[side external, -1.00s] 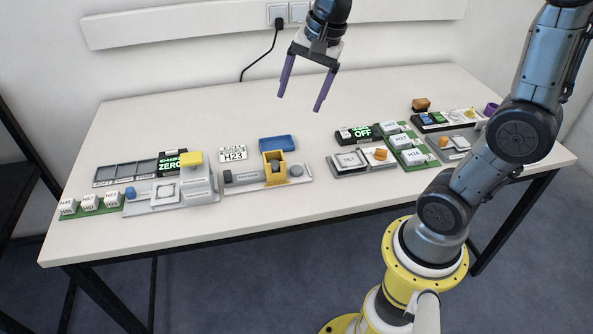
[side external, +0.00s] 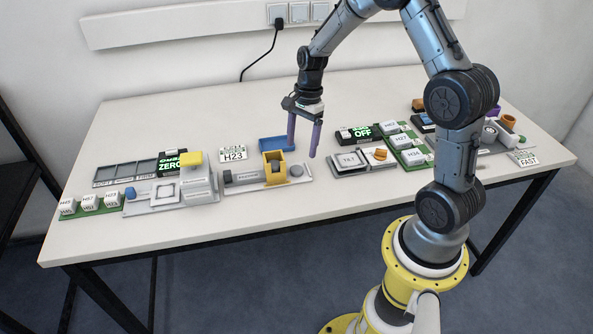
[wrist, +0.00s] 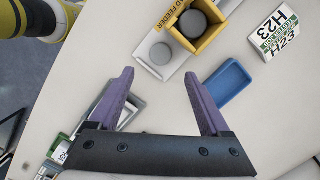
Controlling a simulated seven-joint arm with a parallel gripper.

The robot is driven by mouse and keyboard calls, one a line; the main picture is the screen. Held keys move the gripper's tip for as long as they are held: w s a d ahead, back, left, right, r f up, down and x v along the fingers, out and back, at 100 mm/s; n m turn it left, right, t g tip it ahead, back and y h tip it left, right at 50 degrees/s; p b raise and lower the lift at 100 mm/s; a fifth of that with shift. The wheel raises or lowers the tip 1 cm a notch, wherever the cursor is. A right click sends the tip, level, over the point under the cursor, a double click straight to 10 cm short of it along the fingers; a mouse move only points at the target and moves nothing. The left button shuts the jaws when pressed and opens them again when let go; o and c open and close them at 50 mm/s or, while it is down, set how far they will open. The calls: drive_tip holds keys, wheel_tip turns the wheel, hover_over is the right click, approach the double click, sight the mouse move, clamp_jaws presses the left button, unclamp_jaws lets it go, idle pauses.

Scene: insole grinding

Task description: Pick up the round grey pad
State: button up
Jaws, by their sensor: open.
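A dark grey round pad (wrist: 192,23) sits inside the yellow pad feeder (wrist: 222,28) in the wrist view. The feeder (side external: 265,168) also shows in the side view, where its wall partly hides the pad (side external: 276,166). A lighter grey disc (wrist: 160,54) lies on the pale base plate beside the feeder; it also shows in the side view (side external: 296,170). My gripper (side external: 302,150) is open and empty, with purple fingers pointing down above the table near the feeder. In the wrist view my gripper (wrist: 158,74) is apart from both round pieces.
An empty blue tray (wrist: 228,82) lies beside the feeder. An H23 card (side external: 233,153) stands to the left. A grey machine with a yellow top (side external: 191,158) is further left. A TILT unit (side external: 348,161) and green-based blocks (side external: 406,150) are to the right.

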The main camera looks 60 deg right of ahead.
sight(297, 168)
drive_tip(key=shift+w+a+f, duration=0.1)
drive_tip(key=shift+a+f, duration=0.2)
drive_tip(key=shift+f, duration=0.75)
drive_tip(key=shift+w+a+f, duration=0.1)
drive_tip(key=shift+a+f, duration=0.15)
drive_tip(key=shift+f, duration=0.75)
drive_tip(key=shift+a+f, duration=0.3)
drive_tip(key=shift+f, duration=0.75)
clamp_jaws()
